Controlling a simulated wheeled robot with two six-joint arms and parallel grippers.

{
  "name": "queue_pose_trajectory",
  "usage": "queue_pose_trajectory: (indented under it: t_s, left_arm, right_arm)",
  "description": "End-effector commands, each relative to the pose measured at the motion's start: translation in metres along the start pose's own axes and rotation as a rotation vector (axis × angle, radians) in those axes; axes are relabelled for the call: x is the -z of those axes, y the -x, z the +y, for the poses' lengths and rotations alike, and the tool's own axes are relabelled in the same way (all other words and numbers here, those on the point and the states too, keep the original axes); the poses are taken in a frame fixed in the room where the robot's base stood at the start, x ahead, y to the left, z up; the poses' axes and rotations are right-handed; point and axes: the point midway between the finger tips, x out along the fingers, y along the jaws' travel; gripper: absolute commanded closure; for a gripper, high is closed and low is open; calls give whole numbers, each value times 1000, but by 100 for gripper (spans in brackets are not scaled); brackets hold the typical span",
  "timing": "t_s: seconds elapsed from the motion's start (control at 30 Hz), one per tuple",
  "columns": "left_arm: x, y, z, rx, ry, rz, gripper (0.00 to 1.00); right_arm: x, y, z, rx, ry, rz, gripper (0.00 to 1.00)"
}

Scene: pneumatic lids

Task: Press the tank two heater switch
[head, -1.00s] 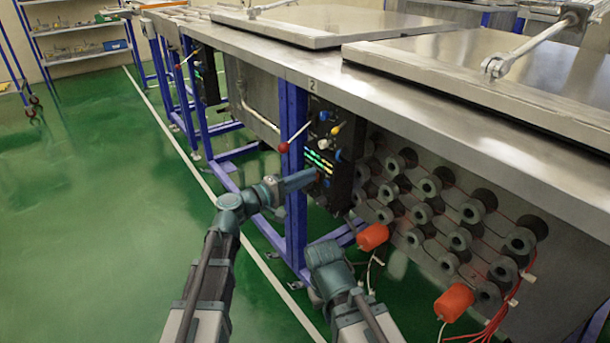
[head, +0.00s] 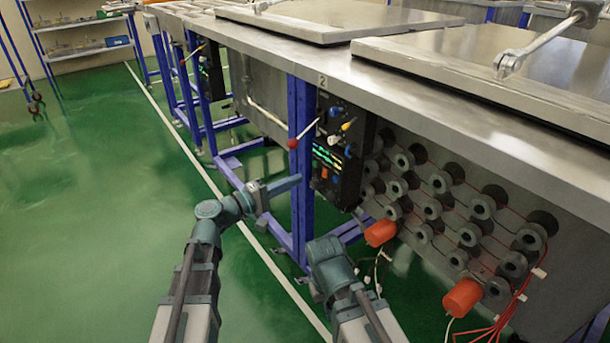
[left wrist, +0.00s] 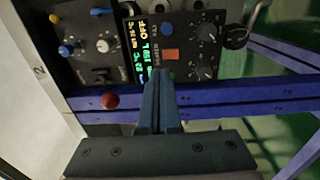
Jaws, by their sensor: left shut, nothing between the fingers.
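The black control panel (head: 340,150) is on the front of the tank marked 2. It also fills the top of the left wrist view (left wrist: 95,40), turned sideways. An orange switch (head: 324,172) sits below its lit display (head: 326,156). In the left wrist view the orange switch (left wrist: 171,55) is beside the display (left wrist: 138,50), where "OFF" is legible. My left gripper (head: 298,179) is shut and empty, pointing at the panel with its tips left of it, seemingly apart. In the left wrist view the fingers (left wrist: 160,75) end just below the orange switch. My right gripper is out of view.
A lever with a red ball (head: 292,143) sticks out from the panel's left. A blue frame post (head: 302,200) stands beside the panel. Orange floats (head: 380,232) and coiled elements are at the right. The green floor (head: 110,220) at the left is clear.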

Motion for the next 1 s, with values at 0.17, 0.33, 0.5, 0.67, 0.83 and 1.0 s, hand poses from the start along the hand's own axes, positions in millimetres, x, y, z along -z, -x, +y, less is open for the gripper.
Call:
queue_pose_trajectory:
  t_s: [0.17, 0.33, 0.5, 0.67, 0.83, 1.0]
  left_arm:
    - [-1, 35, 2, 1, 0, 4, 100]
    - [-1, 54, 3, 1, -1, 2, 100]
    - [-1, 61, 3, 1, -1, 1, 100]
    - [-1, 62, 3, 1, -1, 0, 100]
    - [-1, 62, 3, 1, -1, 0, 100]
    - [-5, 60, 0, 15, -6, -10, 100]
  right_arm:
    - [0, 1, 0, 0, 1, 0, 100]
    - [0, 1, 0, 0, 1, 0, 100]
    - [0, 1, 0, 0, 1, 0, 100]
    - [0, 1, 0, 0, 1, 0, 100]
    - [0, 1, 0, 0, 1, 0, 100]
    - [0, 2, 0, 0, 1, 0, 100]
